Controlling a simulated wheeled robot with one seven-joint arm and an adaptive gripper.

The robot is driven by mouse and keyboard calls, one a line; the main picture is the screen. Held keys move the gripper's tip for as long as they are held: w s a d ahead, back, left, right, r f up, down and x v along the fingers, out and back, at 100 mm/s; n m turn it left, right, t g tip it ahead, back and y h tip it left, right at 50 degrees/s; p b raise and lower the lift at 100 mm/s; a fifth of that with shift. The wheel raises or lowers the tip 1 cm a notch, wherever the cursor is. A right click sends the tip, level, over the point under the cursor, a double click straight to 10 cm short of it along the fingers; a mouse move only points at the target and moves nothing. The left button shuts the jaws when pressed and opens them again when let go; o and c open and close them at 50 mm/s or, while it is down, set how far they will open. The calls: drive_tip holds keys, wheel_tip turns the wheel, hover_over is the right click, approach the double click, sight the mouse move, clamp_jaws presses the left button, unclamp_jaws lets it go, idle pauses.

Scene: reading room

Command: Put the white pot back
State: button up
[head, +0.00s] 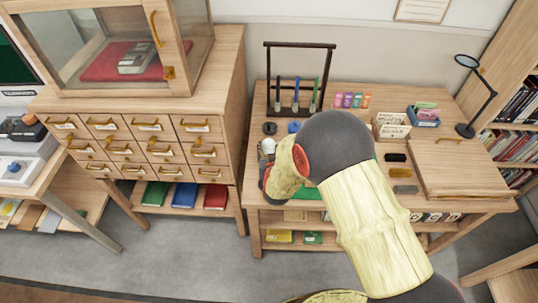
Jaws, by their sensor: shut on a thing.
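My arm reaches over the desk (345,100) from the front right, and its wrist covers much of the left half of the desktop. My gripper (267,158) is mostly hidden behind my wrist at the desk's left side. A small white thing, the white pot (267,146), shows just past the end of my arm, and my gripper is shut on it. Whether it touches the desktop is hidden. A black pot (269,128) and a blue pot (293,126) stand behind it, in front of the pen rack.
A dark pen rack (299,75) with several upright pens stands at the back left. A drawer cabinet (150,140) stands left.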

wheel_tip(320, 180, down, 2)
drive_tip(key=shift+f, duration=0.1)
drive_tip(key=shift+s+b, duration=0.1)
drive_tip(key=shift+b, duration=0.2)
drive_tip(key=shift+f, duration=0.15)
drive_tip(key=o, duration=1.2)
